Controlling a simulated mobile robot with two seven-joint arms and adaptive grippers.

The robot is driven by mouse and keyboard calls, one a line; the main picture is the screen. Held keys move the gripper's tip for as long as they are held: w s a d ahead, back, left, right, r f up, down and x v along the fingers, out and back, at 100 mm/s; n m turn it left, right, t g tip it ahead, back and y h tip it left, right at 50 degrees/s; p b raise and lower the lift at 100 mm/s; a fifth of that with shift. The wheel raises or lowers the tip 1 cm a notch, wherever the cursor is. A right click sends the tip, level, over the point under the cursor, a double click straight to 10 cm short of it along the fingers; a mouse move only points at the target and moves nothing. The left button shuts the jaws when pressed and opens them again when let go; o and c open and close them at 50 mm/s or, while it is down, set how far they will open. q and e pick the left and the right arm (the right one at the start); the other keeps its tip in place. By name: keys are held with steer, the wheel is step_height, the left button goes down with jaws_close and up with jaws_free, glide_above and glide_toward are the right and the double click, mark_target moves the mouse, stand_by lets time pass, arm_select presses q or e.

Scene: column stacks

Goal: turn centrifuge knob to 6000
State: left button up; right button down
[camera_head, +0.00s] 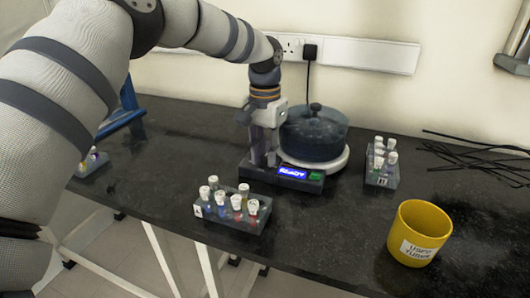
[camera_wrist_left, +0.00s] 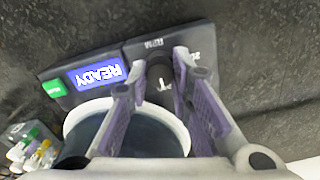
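The centrifuge (camera_head: 314,133) stands on the black bench near the wall, with a dark translucent round lid and a white base. Its front panel has a blue display reading READY (camera_head: 293,173) and a green button (camera_head: 316,176). The display also shows in the left wrist view (camera_wrist_left: 97,75), upside down. The dark knob (camera_wrist_left: 159,72) shows there beside an "RPM" marking. My left gripper (camera_head: 263,160) points down over the panel's left part. In the wrist view its two fingers (camera_wrist_left: 160,64) are apart, one on each side of the knob; contact is unclear. The knob's pointer setting is not readable.
A tube rack (camera_head: 231,219) stands in front of the centrifuge, another (camera_head: 382,177) to its right, and a third (camera_head: 92,163) at the far left. A yellow cup (camera_head: 418,233) labelled for used tubes stands at the front right. Black cables (camera_head: 480,160) lie at the right.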

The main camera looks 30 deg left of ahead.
arm_select(q)
jaws_close()
steer(key=shift+m, duration=0.3)
steer(key=m, duration=0.2)
steer(key=shift+r+m+p, duration=0.15)
steer(key=shift+m+p, duration=0.15)
steer(key=shift+p, duration=0.05)
steer(key=m, duration=0.5)
steer(key=shift+m, duration=0.3)
steer(key=m, duration=0.9)
steer(key=shift+d, duration=0.1)
